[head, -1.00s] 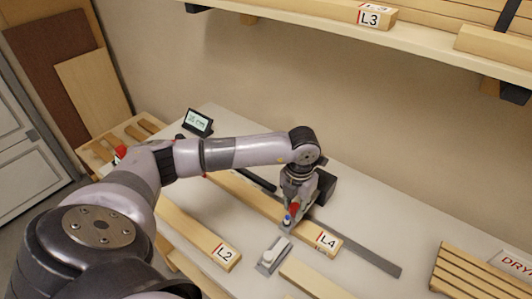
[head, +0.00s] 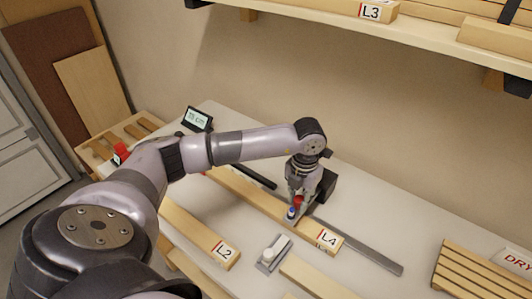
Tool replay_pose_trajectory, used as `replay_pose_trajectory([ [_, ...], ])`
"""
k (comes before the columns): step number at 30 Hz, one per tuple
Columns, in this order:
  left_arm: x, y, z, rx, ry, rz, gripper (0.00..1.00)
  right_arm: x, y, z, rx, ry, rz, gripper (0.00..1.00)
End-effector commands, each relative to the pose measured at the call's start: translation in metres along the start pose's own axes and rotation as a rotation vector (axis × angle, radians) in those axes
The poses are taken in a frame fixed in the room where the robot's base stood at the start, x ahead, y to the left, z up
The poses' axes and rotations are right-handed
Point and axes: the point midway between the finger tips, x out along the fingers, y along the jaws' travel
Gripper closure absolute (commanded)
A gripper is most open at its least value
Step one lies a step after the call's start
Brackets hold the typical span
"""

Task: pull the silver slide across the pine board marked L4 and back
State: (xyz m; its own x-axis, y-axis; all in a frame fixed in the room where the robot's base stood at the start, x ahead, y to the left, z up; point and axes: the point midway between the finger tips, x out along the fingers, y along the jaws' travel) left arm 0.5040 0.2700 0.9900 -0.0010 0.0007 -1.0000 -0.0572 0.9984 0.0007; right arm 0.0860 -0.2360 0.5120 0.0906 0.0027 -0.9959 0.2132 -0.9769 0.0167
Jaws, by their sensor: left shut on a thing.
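The pine board marked L4 (head: 328,242) lies on the white bench and runs back to the left under my left gripper. My left gripper (head: 295,212) points down over this board, a little behind the label. It is shut on the silver slide (head: 305,212), which is mostly hidden by the fingers. Red and blue parts show at the fingertips. A black block (head: 325,186) stands just behind the gripper, and a flat grey rail (head: 360,246) runs from there to the right. My right gripper is not in view.
A board marked L2 (head: 223,251) lies to the left. A silver plate with a white knob (head: 268,252) sits in front of L4. A small display (head: 197,119) stands at the back. Slatted wood (head: 480,270) lies at right; a shelf (head: 440,38) hangs above.

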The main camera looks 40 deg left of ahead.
Motion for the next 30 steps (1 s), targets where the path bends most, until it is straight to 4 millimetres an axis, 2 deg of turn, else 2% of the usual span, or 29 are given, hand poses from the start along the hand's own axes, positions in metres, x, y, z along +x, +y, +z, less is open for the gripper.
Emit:
replay_pose_trajectory([
  [30, 0.001, 0.0, 0.052, -0.001, -0.002, -0.001, 0.9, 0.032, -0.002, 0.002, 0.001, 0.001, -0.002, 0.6],
])
